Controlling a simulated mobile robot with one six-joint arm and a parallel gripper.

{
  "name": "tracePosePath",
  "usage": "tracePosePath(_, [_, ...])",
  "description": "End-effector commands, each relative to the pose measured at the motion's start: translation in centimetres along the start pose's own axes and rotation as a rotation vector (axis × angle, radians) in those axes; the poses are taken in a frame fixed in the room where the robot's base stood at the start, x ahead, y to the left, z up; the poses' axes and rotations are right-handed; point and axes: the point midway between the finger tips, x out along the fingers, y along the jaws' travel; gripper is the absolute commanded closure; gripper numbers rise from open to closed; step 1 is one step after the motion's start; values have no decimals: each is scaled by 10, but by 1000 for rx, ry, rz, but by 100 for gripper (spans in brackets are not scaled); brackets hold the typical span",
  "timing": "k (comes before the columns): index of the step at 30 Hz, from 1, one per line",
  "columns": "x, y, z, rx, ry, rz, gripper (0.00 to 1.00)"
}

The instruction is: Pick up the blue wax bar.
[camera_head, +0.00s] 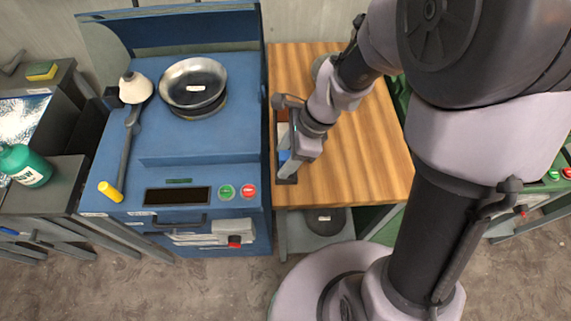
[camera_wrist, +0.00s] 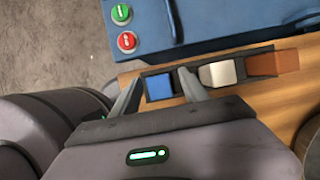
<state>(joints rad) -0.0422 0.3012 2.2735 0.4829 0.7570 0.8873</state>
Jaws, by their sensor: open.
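The blue wax bar (camera_wrist: 158,88) stands in the near end slot of a dark narrow tray (camera_wrist: 222,63), beside a white bar (camera_wrist: 221,71) and a brown bar (camera_wrist: 272,64). In the head view, a little of the blue bar (camera_head: 284,156) shows beside my gripper, at the left edge of the wooden table. My gripper (camera_wrist: 160,76) is open, with one finger on each side of the blue bar in the wrist view. The fingers appear apart from it; their exact height over the tray cannot be told.
A blue machine (camera_head: 205,142) with a metal bowl (camera_head: 193,80) stands left of the wooden table (camera_head: 360,165). Its green and red buttons (camera_head: 248,191) are near the tray. A green bottle (camera_head: 25,167) stands far left.

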Motion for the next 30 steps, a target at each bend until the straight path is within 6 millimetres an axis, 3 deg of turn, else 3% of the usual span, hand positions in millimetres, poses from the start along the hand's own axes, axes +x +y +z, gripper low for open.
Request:
tracePosePath(2, [-2,0,0,0,0,0,49])
tracePosePath(10, [-2,0,0,0,0,0,100])
tracePosePath(20, [-4,0,1,-1,0,0,100])
tracePosePath(29, [-41,0,17,-2,-1,-2,100])
tracePosePath(30, [-41,6,10,1,-1,-1,100])
